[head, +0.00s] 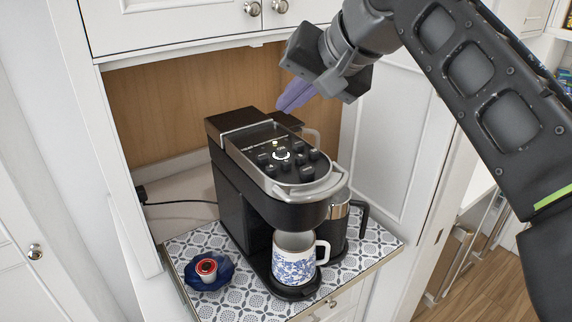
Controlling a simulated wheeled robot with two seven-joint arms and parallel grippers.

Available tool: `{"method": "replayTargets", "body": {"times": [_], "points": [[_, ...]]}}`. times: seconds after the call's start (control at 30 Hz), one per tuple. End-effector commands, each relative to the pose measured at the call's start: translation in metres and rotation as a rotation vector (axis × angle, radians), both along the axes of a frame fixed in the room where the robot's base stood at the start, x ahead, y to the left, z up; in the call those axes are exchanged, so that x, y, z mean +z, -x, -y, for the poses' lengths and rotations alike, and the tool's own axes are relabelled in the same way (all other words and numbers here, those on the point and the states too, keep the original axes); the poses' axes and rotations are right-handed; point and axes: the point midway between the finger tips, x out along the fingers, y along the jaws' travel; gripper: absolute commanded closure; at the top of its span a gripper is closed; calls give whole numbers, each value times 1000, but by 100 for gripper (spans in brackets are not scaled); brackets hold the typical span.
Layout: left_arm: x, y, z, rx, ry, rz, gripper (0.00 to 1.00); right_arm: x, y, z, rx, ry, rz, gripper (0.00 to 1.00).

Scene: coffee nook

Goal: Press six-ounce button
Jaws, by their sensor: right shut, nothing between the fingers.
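A black coffee maker (240,180) stands on a patterned tray in a cabinet nook. Its top control panel (275,150) has several dark buttons and one round light-ringed button; the labels are too small to read. A white mug with a blue floral pattern (293,268) stands under the spout on the drip base. My right gripper (283,107) is shut and empty, its purple fingers together above the back right part of the coffee maker, apparently apart from the buttons. My left gripper is not in view.
A dark carafe (340,225) stands at the machine's right side. A blue dish (222,277) with a red-topped pod (207,267) sits at front left on the patterned tray (190,248). Upper cabinet doors (190,20) hang above the nook; a white door panel (385,130) bounds its right.

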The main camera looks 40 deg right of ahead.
Motion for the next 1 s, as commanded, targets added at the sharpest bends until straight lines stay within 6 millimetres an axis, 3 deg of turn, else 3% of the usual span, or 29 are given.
{"method": "replayTargets", "body": {"times": [0.2,0.5,1.0], "points": [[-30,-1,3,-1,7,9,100,-34,0,0,-1,1,-1,100],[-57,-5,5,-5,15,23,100,-68,0,0,1,0,-1,100],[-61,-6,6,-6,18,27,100,-75,0,0,0,0,0,100]]}}
